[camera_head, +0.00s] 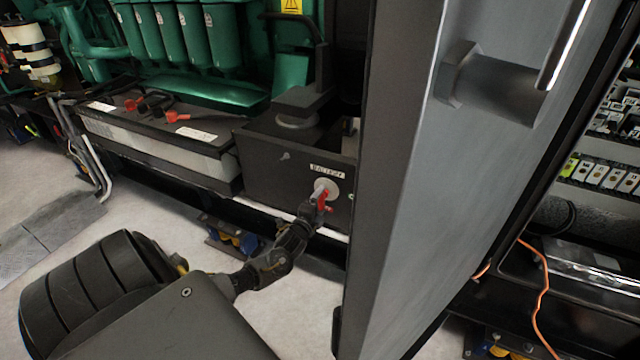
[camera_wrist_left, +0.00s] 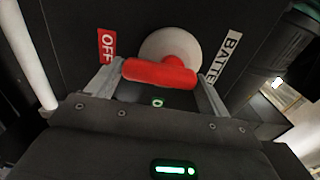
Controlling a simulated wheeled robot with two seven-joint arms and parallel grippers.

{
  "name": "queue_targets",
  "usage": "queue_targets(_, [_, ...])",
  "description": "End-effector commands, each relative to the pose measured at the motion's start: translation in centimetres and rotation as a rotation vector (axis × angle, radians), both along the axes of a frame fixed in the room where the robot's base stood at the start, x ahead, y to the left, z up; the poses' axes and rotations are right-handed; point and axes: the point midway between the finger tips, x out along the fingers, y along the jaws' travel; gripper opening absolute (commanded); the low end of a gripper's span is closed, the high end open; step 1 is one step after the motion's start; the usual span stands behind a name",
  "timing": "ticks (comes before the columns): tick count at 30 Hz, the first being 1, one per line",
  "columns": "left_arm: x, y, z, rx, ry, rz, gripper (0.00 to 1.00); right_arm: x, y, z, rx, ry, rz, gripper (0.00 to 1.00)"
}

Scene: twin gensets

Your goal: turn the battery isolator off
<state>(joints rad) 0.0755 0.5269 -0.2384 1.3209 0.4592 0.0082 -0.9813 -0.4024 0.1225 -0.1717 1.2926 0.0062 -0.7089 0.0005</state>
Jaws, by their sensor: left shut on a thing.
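The battery isolator is a red handle (camera_head: 323,198) on a pale round plate (camera_head: 327,188), set in the dark box face below a BATTERY label (camera_head: 327,171). My left gripper (camera_head: 318,208) reaches it from below. In the left wrist view the red handle (camera_wrist_left: 160,71) lies crosswise between the two grey fingers of my left gripper (camera_wrist_left: 160,80), which are shut on its ends. The round plate (camera_wrist_left: 172,45) shows behind it, with a red OFF label (camera_wrist_left: 106,46) at left and the BATTERY label (camera_wrist_left: 227,55) at right, partly cut off. My right gripper is not in view.
A large grey door panel (camera_head: 440,200) stands just right of the isolator. A battery (camera_head: 160,150) with red terminals sits left of it, below the green engine (camera_head: 190,40). Open floor (camera_head: 190,230) lies below. An open cabinet with wiring (camera_head: 600,180) is at far right.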

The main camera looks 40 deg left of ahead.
Motion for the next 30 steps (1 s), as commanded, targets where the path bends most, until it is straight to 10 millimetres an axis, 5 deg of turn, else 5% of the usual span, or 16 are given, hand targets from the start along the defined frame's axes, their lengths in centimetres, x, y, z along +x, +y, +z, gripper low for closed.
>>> queue_targets(9, [0.0,0.0,-0.1,0.005,0.003,-0.001,0.57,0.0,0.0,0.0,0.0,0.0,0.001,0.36])
queue_targets(10, [0.0,0.0,-0.1,0.005,0.003,0.0,0.84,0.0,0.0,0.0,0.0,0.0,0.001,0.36])
queue_targets(14, [0.0,0.0,0.0,0.004,0.002,0.0,1.0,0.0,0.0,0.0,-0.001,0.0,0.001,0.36])
queue_targets(23, [-0.5,-0.1,-0.1,0.002,0.003,0.0,1.0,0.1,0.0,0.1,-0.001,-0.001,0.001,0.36])
queue_targets(30, [-4.4,-1.3,-0.1,0.002,0.005,-0.002,1.0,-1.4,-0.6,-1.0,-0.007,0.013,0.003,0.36])
